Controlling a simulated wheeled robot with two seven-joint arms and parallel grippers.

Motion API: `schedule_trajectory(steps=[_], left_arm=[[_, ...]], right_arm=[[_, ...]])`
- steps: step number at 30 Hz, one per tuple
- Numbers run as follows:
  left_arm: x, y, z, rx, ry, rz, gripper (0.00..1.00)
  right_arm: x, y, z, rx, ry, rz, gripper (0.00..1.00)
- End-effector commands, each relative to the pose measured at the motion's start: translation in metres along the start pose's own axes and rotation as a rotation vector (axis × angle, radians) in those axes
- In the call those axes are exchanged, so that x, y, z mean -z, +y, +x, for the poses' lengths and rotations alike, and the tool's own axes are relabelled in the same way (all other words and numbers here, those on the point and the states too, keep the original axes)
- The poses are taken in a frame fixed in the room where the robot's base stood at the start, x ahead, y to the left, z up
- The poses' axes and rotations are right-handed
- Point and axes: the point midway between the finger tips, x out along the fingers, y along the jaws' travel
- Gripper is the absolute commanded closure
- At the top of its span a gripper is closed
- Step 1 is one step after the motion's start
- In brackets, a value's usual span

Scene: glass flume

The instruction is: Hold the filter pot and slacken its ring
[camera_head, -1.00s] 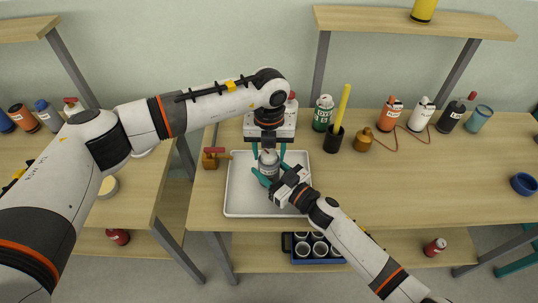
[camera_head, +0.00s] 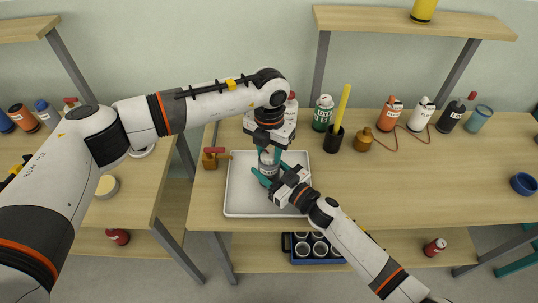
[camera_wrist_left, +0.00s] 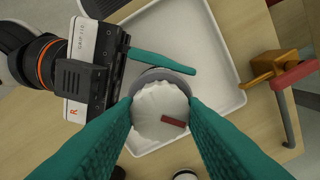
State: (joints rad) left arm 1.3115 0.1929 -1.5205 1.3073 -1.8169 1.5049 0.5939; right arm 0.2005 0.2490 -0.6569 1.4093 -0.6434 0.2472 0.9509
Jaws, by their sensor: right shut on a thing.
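The filter pot (camera_head: 268,171) stands upright over the white tray, a grey body with a pale top. In the left wrist view its pale ribbed ring (camera_wrist_left: 158,108) shows from above, with a short red mark on it. My right gripper (camera_head: 268,178) is shut on the pot's body from the front right; one teal finger shows beside the pot in the left wrist view. My left gripper (camera_head: 270,153) points down from above, its fingers (camera_wrist_left: 160,100) on opposite sides of the ring. They are very close to its rim; whether they press on it I cannot tell.
The white tray (camera_head: 238,205) lies on the wooden bench (camera_head: 430,190). A brass valve with a red handle (camera_head: 212,157) is at its left. A dark cup with a yellow stick (camera_head: 334,138) and several bottles stand behind. The bench's right half is mostly clear.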

Motion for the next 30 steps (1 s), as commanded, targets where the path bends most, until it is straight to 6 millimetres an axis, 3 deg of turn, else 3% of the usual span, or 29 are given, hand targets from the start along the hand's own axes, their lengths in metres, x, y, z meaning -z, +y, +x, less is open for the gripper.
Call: schedule_trajectory(steps=[4, 18, 30], left_arm=[[0.0000, 0.0003, 0.0000, -0.001, 0.000, -0.109, 0.76], [-0.0001, 0.0003, 0.0000, -0.002, 0.000, -0.804, 0.76], [-0.0002, 0.0004, -0.0001, -0.001, 0.000, -0.873, 0.76]], right_arm=[[0.0008, 0.0002, -0.0002, 0.000, 0.001, 0.000, 0.75], [0.0008, 0.0001, -0.0002, 0.000, 0.002, 0.000, 0.75], [0.0007, 0.0002, -0.0002, 0.000, 0.002, 0.000, 0.75]])
